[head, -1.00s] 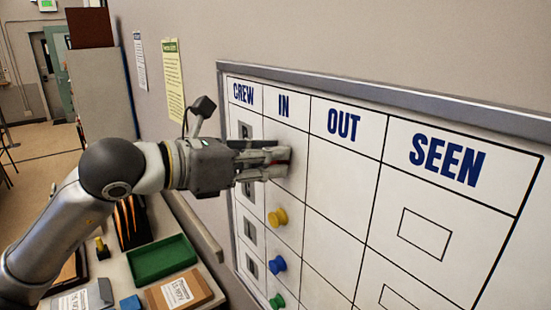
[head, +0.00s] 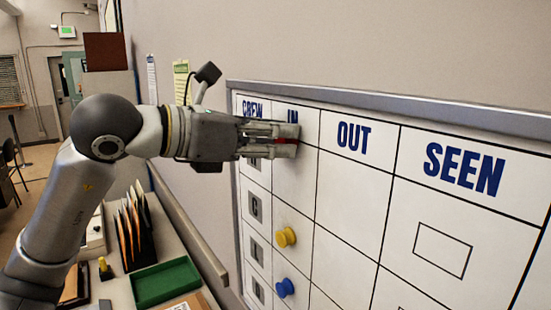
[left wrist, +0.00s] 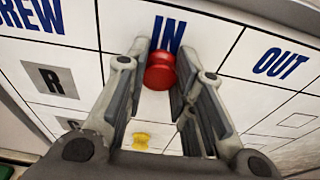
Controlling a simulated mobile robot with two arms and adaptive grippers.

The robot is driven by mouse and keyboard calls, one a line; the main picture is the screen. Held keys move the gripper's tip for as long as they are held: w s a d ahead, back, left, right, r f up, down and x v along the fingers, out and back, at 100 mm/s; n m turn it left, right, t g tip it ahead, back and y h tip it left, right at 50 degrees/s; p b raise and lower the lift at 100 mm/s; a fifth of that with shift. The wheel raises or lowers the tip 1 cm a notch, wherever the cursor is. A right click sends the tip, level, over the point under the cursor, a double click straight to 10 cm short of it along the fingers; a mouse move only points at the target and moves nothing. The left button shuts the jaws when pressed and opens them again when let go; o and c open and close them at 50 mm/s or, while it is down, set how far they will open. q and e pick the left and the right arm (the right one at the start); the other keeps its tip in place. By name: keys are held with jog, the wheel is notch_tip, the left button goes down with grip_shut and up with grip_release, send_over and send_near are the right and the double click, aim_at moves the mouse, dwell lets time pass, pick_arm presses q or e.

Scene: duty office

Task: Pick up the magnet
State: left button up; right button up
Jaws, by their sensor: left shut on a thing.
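The red magnet (left wrist: 160,72) shows between the fingers in the left wrist view, overlapping the bottom of the word IN on the whiteboard (head: 350,215). In the head view only a sliver of its red (head: 285,141) shows between the fingers. My left gripper (head: 288,140) is shut on the red magnet, at the top of the IN column. Its fingers also flank the magnet in the left wrist view (left wrist: 164,68). I cannot tell whether the magnet touches the board. My right gripper is out of view.
A yellow magnet (head: 286,237) and a blue magnet (head: 285,287) sit lower in the IN column. A green tray (head: 166,283) and a black file holder (head: 134,230) stand on the counter left of the board. The OUT column is clear.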

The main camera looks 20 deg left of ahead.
pick_arm(q)
jog(key=f+b+v, duration=0.3)
jog(key=b+v, duration=0.5)
jog(key=v, duration=1.1)
jog(key=shift+s+a, duration=0.4)
jog(key=shift+s, duration=0.2)
